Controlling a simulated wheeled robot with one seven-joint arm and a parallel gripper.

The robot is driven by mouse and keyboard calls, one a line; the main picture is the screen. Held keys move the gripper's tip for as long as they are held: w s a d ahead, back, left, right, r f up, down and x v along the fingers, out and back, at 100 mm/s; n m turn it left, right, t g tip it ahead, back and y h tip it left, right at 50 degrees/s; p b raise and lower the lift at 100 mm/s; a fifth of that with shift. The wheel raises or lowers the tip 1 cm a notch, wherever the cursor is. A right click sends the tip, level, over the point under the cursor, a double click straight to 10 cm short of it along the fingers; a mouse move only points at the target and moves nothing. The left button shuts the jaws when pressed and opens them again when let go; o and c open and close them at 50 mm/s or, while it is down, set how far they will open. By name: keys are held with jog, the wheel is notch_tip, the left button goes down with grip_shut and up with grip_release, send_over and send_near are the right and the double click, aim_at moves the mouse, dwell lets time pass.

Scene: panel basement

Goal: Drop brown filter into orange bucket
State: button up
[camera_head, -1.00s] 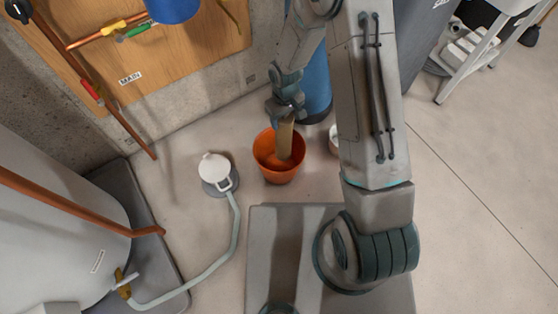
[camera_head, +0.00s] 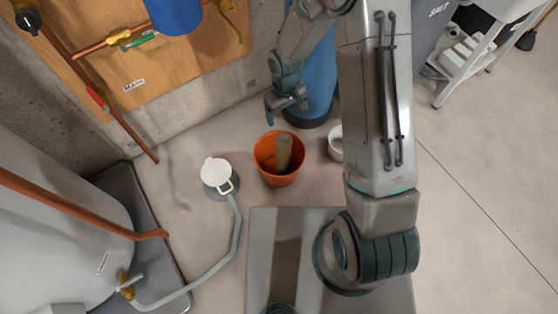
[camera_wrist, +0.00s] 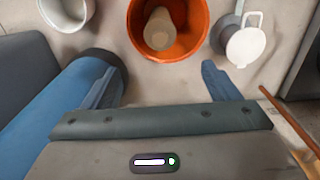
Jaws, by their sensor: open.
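The orange bucket (camera_head: 278,177) stands on the floor, and it also shows at the top of the wrist view (camera_wrist: 194,50). The brown filter (camera_head: 284,150) stands inside the bucket, tilted against its wall, with its upper end above the rim. In the wrist view its round end (camera_wrist: 160,29) faces me. My gripper (camera_head: 287,110) is above and behind the bucket, apart from the filter. In the wrist view my gripper's fingers (camera_wrist: 160,88) are spread wide with nothing between them.
A blue cylinder (camera_head: 312,80) stands behind my gripper. A large white tank (camera_head: 60,235) fills the left.

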notch_tip(320, 180, up, 7)
jog(key=p, duration=0.2)
jog(key=shift+r, duration=0.2)
jog(key=s+d+r+m+t+p, duration=0.1)
jog(key=s+d+r+p, duration=0.3)
jog(key=r, duration=0.6)
jog(key=d+r+m+p, duration=0.1)
jog(key=d+r+p, duration=0.1)
jog(key=r+p, duration=0.6)
jog(key=s+d+r+m+t+p, duration=0.1)
jog(key=s+d+r+p, duration=0.15)
jog(key=r, duration=0.95)
jog(key=s+d+r+m+p, duration=0.2)
jog(key=s+r+p, duration=0.4)
jog(key=r, duration=0.5)
jog(key=s+d+r+m+p, duration=0.2)
jog(key=s+r+p, duration=0.4)
jog(key=r+p, duration=0.3)
notch_tip(320, 180, up, 2)
jog(key=shift+d+r+t, duration=0.2)
jog(key=shift+d+t, duration=0.2)
jog(key=shift+d, duration=0.25)
